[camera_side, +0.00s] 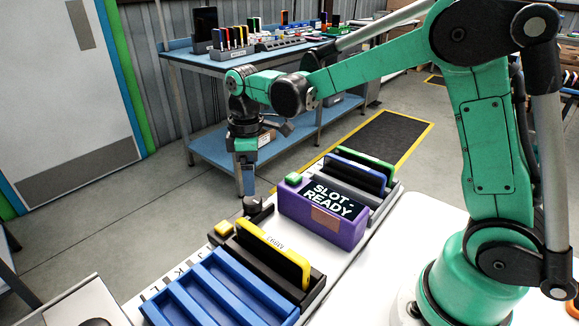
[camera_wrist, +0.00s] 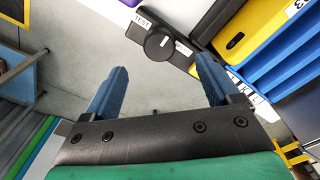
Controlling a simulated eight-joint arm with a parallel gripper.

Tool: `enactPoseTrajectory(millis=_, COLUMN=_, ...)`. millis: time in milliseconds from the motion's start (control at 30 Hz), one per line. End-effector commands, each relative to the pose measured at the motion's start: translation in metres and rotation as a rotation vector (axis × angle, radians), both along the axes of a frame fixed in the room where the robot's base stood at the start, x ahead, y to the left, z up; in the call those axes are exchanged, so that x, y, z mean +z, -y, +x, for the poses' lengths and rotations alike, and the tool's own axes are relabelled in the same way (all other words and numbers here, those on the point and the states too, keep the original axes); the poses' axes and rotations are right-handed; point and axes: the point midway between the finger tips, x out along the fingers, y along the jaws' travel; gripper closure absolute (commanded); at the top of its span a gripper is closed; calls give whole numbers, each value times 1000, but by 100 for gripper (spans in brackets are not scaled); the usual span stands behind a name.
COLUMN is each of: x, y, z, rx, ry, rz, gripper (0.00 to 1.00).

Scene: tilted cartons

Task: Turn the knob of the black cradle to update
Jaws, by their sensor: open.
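The black cradle (camera_side: 316,284) stands in front of the purple box, with a yellow cartridge (camera_side: 273,252) upright in it. Its round black knob (camera_side: 258,208) sticks out at the far end; in the wrist view the knob (camera_wrist: 159,45) has a white mark pointing right. A label reading TEST (camera_wrist: 142,22) is at the knob's upper left; another pale label is partly hidden by the right finger. My gripper (camera_side: 247,190) points down above the knob, apart from it. In the wrist view its blue fingers (camera_wrist: 162,63) are spread and empty, with the knob just beyond and between the tips.
A purple box (camera_side: 318,219) with a screen reading SLOT - READY stands beside the cradle. Behind it is a grey holder (camera_side: 388,203) with green and blue cartridges. A blue slotted tray (camera_side: 215,290) is on the near side. Open floor lies beyond the bench edge.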

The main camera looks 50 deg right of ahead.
Motion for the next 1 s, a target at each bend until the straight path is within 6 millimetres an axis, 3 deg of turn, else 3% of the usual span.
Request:
enactPoseTrajectory(millis=500, x=-56, y=0, z=3, rx=20, ry=-14, rz=0, gripper=18)
enactPoseTrajectory(millis=800, x=-60, y=0, z=2, rx=19, ry=-14, rz=0, gripper=18)
enactPoseTrajectory(millis=833, x=-60, y=0, z=2, rx=19, ry=-14, rz=0, gripper=20)
enactPoseTrajectory(millis=1000, x=-60, y=0, z=2, rx=19, ry=-14, rz=0, gripper=69)
